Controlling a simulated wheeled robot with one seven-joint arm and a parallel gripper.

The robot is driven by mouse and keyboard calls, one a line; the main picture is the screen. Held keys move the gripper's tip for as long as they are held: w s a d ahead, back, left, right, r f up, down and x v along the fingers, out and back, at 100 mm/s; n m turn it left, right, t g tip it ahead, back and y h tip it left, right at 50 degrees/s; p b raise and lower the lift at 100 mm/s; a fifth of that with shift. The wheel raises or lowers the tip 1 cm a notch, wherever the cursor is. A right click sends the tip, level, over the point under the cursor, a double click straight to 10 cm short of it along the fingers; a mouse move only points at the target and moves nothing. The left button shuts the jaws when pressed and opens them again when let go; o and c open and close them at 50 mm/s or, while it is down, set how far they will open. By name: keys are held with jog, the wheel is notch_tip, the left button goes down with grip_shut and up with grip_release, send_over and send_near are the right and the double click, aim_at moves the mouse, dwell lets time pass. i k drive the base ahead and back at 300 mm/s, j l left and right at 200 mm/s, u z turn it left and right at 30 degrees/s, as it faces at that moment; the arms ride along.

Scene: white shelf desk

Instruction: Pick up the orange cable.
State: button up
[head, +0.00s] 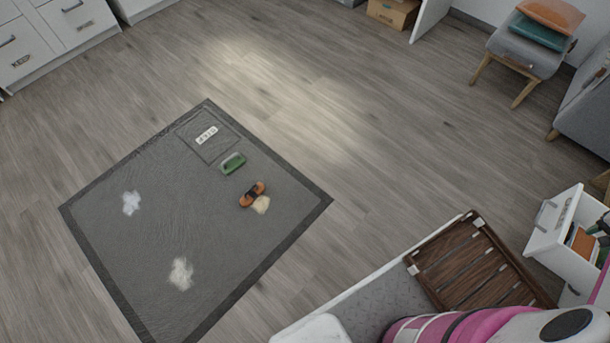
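An orange bundle with a dark band around its middle (252,194) lies on the dark grey floor mat (150,272), right of the mat's centre. It looks like a coiled orange cable, but it is small in the picture. It lies against or just beside a pale beige patch (261,205). My pink and white arm shows at the bottom right, far from the bundle. My gripper is not clearly visible in this view.
A green block-like object (232,163) and a white label (206,135) are on the mat, with white patches (181,273). A brown slatted crate (463,262) is at lower right. An open white drawer (549,221) holds several items, one orange (582,243). Wooden floor around the mat is clear.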

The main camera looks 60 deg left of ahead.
aim_at(254, 193)
jog(key=u, duration=0.45)
jog(key=j+u, duration=0.15)
jog(key=u, duration=0.75)
jog(key=j+u, duration=0.1)
jog(key=u, duration=0.8)
jog(key=i+u, duration=0.1)
jog(key=u, duration=0.8)
jog(key=i+l+u, duration=0.1)
jog(key=u, duration=0.25)
jog(key=j+z, duration=0.25)
jog(key=z, duration=0.15)
jog(key=i+j+z, duration=0.1)
jog(key=j+z, duration=0.3)
jog(key=k+j+z, duration=0.1)
jog(key=j+z, duration=0.2)
jog(key=j, duration=1.4)
